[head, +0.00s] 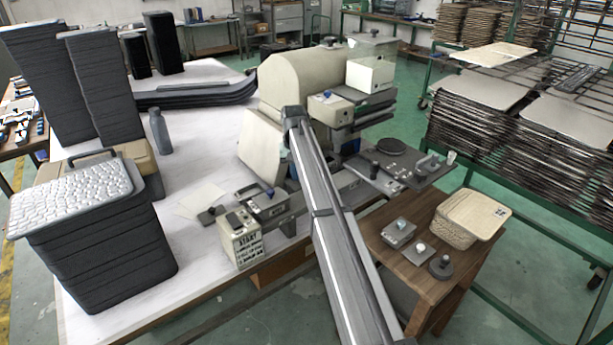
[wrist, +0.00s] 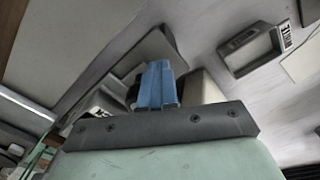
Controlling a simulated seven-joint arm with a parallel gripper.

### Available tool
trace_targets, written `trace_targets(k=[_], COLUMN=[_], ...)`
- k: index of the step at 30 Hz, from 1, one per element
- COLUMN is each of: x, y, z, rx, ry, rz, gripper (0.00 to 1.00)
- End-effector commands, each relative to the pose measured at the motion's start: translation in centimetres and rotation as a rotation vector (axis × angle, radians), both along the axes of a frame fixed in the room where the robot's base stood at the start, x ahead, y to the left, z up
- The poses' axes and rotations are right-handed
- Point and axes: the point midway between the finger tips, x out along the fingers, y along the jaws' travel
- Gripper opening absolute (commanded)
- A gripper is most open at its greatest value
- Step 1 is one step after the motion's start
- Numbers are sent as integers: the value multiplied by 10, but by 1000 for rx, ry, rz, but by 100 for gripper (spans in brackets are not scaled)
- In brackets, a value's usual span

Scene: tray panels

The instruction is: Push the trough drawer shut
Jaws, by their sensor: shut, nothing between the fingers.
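My gripper (wrist: 158,66) shows in the wrist view as two blue fingers pressed together, with nothing between them. They stick out past a dark bar with screws. In the head view I cannot clearly make the fingers out. I cannot tell for certain which part is the trough drawer. A dark grey tray (head: 411,180) juts out to the right from under the cream machine (head: 293,82) in the head view. In the wrist view, a grey open-framed piece (wrist: 271,57) lies to the right of the fingers, apart from them. I see no clear contact at the fingertips.
A small cream box (head: 240,247) with printed text stands at the white table's front edge. A wooden side table (head: 385,255) holds small devices and a lidded basket (head: 465,225). Dark stacked panels (head: 95,250) stand at left. A green rack (head: 520,190) stands at right.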

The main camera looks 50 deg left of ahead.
Motion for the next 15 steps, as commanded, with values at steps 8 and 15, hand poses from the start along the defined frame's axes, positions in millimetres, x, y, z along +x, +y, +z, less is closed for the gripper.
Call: trace_targets(k=[8, 15], x=[2, 9], y=[0, 0], z=[0, 0], rx=[0, 0], ry=[0, 0], rz=[-1, -1], gripper=[0, 0])
